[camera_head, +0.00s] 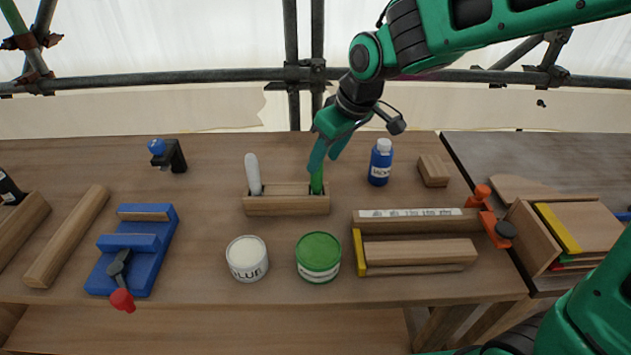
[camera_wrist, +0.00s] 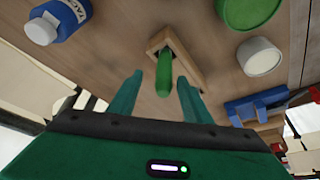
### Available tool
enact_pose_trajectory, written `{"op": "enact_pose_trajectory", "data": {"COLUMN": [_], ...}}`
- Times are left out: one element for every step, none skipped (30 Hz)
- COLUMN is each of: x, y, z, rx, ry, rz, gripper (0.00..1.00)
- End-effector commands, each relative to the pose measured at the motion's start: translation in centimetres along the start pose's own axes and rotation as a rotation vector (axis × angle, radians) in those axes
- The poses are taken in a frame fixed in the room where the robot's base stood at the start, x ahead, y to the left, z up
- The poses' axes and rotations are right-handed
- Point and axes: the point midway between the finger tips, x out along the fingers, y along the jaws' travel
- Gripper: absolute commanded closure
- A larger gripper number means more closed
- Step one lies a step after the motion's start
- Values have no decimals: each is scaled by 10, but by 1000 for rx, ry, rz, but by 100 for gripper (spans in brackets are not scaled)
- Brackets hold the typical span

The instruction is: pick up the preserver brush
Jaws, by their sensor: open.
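A brush with a green handle (camera_head: 317,183), which I take as the preserver brush, stands upright in the right part of a wooden holder (camera_head: 287,206). My gripper (camera_head: 324,158) is open just above it, pointing down. In the wrist view the green handle (camera_wrist: 163,78) shows between my two open fingers (camera_wrist: 159,82), apart from both. The brush's lower end is hidden inside the holder. A second tool with a white handle (camera_head: 253,173) stands in the holder's left part.
A white tin (camera_head: 247,258) and a green tin (camera_head: 318,257) stand in front of the holder. A blue bottle (camera_head: 381,162) stands close on the right. A blue vise (camera_head: 133,250) is at left, and clamped wood (camera_head: 415,222) at right.

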Motion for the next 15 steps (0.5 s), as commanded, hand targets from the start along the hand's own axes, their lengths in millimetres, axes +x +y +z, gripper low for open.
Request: {"op": "enact_pose_trajectory", "data": {"x": [4,7,12,17,21,27,31,35,40,43,46,48,49,50,51], "y": [-1,-2,-3,-4,-5,-7,-8,-7,-7,-7,-7,-7,-7,-7,-7], "z": [0,0,0,0,0,-1,-1,-1,-1,-1,-1,-1,-1,-1,-1], "rx": [0,0,0,0,0,0,0,1,2,2,2,2,2,2,2], "ry": [-1,-1,-3,-4,-3,-4,-4,-4,-3,-4,-3,-2,-2,-1,-1], "rz": [-1,-1,-2,-3,-2,-2,-2,-1,-1,-1,-1,-1,0,0,0], "gripper": [55,55,55,55,55,55,55,55,55,55,55,55,55,55,55]}}
